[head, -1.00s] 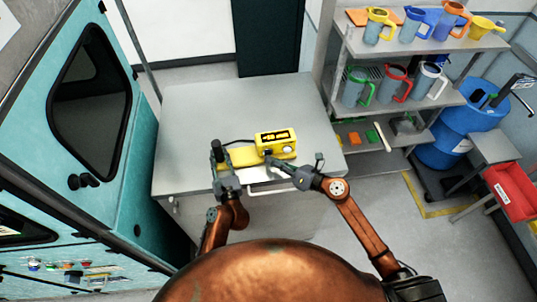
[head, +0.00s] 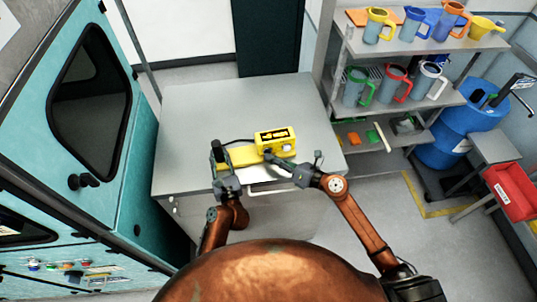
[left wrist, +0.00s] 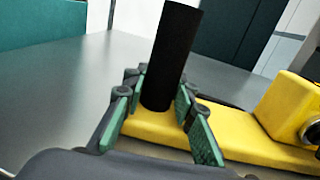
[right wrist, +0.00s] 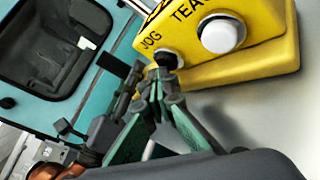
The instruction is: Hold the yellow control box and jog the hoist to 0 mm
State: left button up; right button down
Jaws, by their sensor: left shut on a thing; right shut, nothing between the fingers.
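The yellow control box (head: 272,135) stands on the right end of a flat yellow base (head: 243,156) on the grey table. In the right wrist view, the box (right wrist: 262,50) has JOG and partly cut-off TEACH lettering, a white button (right wrist: 221,34) and a small dark jog control (right wrist: 168,60). A black upright handle (left wrist: 167,60) rises from the base's left end. My left gripper (left wrist: 158,112) is shut around its lower part. My right gripper (right wrist: 158,88) is shut and empty, its tips at the jog control; whether they press it I cannot tell. The display's reading is illegible.
The grey table (head: 200,105) is clear behind the box. A dark cable runs behind the base. A teal machine (head: 140,130) stands at the left. Shelves (head: 345,50) with several coloured jugs and a blue drum (head: 450,135) stand at the right.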

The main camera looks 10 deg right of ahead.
jog(key=shift+s, duration=0.1)
dwell(0.5)
jog(key=shift+s+d, duration=0.1)
jog(key=shift+s, duration=0.85)
jog(key=shift+s+d, duration=0.1)
jog(key=shift+s, duration=2.4)
dwell(0.4)
jog(key=s, duration=0.3)
jog(key=shift+s+d, duration=0.2)
jog(key=shift+d, duration=0.15)
jog(key=shift+w, duration=0.15)
jog(key=shift+w+a, duration=0.2)
jog(key=shift+w, duration=2)
jog(key=shift+w+a, duration=0.15)
jog(key=shift+w, duration=2)
